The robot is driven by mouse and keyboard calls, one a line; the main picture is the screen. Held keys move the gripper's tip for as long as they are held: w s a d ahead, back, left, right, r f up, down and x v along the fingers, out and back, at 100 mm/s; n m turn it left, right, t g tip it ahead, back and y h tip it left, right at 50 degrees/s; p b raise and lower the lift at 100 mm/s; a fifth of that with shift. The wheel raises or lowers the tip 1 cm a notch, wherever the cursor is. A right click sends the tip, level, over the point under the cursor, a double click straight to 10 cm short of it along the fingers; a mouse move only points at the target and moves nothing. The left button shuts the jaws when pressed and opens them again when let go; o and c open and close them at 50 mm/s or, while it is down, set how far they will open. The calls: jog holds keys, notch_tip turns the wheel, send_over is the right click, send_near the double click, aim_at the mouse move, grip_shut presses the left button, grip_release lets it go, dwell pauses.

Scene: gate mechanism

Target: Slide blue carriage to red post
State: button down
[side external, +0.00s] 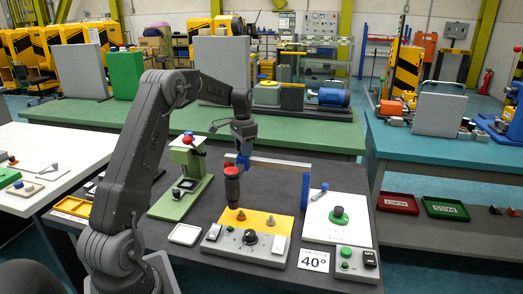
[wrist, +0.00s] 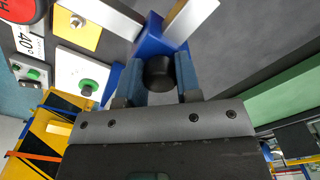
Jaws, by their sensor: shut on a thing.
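The blue carriage (side external: 243,161) sits on a pale straight rail (side external: 283,167), near the rail's left part in the side view. In the wrist view the blue carriage (wrist: 151,38) shows with rail on both sides of it. My gripper (wrist: 160,75) is shut on the carriage's dark round knob (wrist: 159,72). In the side view my gripper (side external: 243,140) is directly above the carriage. A blue post (side external: 304,192) stands at the rail's right end.
A yellow plate (side external: 262,222) and a grey control box (side external: 245,246) lie in front of the rail. A green press stand (side external: 187,175) is to the left. A white board with a green knob (side external: 338,214) and a 40° card (side external: 315,261) are to the right.

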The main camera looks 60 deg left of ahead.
aim_at(236, 156)
jog(key=shift+s+a, duration=1.05)
jog(key=shift+a, duration=0.05)
jog(key=c, duration=0.8)
grip_release()
jog(key=shift+r, duration=0.1)
notch_tip(236, 156, up, 14)
jog(key=shift+d, duration=0.15)
